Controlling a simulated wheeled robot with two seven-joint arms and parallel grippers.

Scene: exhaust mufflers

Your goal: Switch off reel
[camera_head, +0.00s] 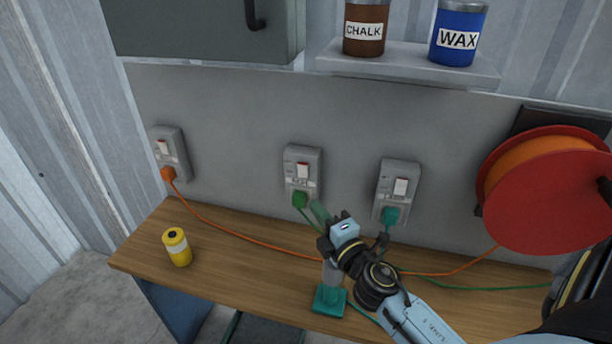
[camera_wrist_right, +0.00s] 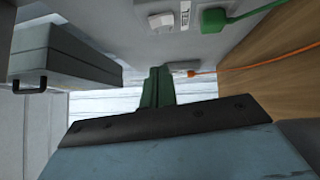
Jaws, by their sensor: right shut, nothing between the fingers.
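The reel (camera_head: 545,190), with a red flange and orange drum, hangs at the right. An orange cable runs from near it along the bench to an orange plug (camera_head: 168,174) in the left wall socket (camera_head: 171,150). That socket has a switch (camera_head: 162,147) above the plug. The orange plug also shows in the right wrist view (camera_wrist_right: 192,73). My right gripper (camera_head: 320,211) is shut and empty, its green fingers just right of the green plug (camera_head: 300,199) in the middle socket (camera_head: 302,166); contact is unclear. My left gripper is not in view.
The right socket (camera_head: 398,184) holds a teal-green plug (camera_head: 389,216). A yellow can (camera_head: 177,247) stands at the left of the wooden bench (camera_head: 235,257). A teal-based object (camera_head: 329,301) stands below my right wrist. A shelf (camera_head: 410,66) carries CHALK and WAX tins above.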

